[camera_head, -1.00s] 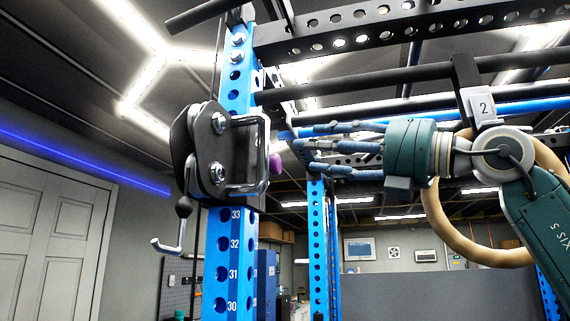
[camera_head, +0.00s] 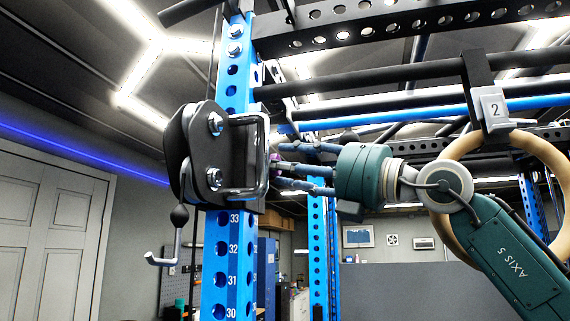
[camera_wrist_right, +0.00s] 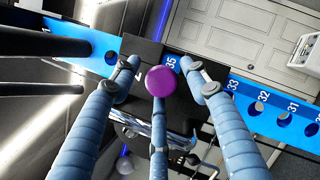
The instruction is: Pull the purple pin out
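The purple pin (camera_wrist_right: 161,81) shows as a round knob near the middle of the right wrist view, on the black bracket (camera_wrist_right: 150,55) of the blue upright. In the head view only a sliver of the purple pin (camera_head: 273,157) shows behind the fingers. My right gripper (camera_head: 283,168) comes in from the right with its blue fingers spread around the knob. In the wrist view gaps show between the fingertips and the knob, so it looks open and not gripping. My left gripper is not in view.
The blue upright (camera_head: 233,262) carries black plates (camera_head: 200,160) with a metal handle (camera_head: 265,160). Black bars (camera_head: 370,82) run overhead. A wooden ring (camera_head: 550,150) hangs behind my right arm. A grey door (camera_head: 55,240) stands at the left.

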